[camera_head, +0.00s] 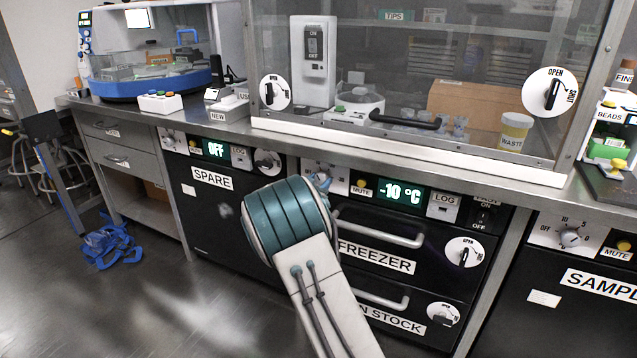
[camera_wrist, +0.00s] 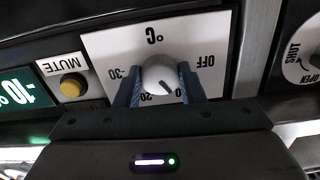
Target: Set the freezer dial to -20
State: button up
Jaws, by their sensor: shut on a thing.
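The freezer dial is a round light-grey knob (camera_wrist: 160,75) on a white panel, seen upside down in the wrist view. Its dark pointer line slants to the lower right, between the 20 mark below and OFF at the right. -30 is at the left. My gripper (camera_wrist: 160,70) is shut on the knob, one blue finger on each side. The freezer display (camera_head: 401,194) glows green and reads -10 °C. The freezer drawer (camera_head: 400,245) below it is closed.
A yellow MUTE button (camera_wrist: 71,86) sits beside the dial panel. The freezer's OPEN/SHUT latch (camera_head: 464,252) and drawer handle (camera_head: 380,226) are to the right of my arm. A SPARE unit (camera_head: 212,178) reading OFF stands to the left. Open floor lies at the lower left.

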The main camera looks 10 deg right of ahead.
jog(key=shift+f+m, duration=0.1)
jog(key=shift+m, duration=0.2)
jog(key=m+b, duration=0.4)
jog(key=m, duration=0.1)
jog(key=shift+f, duration=0.1)
jog(key=m+b, duration=0.3)
jog(key=m, duration=0.1)
jog(key=shift+m+b, duration=0.65)
jog(key=shift+m, duration=0.45)
jog(key=o, duration=1)
jog(key=shift+r, duration=0.2)
jog(key=shift+a, duration=0.1)
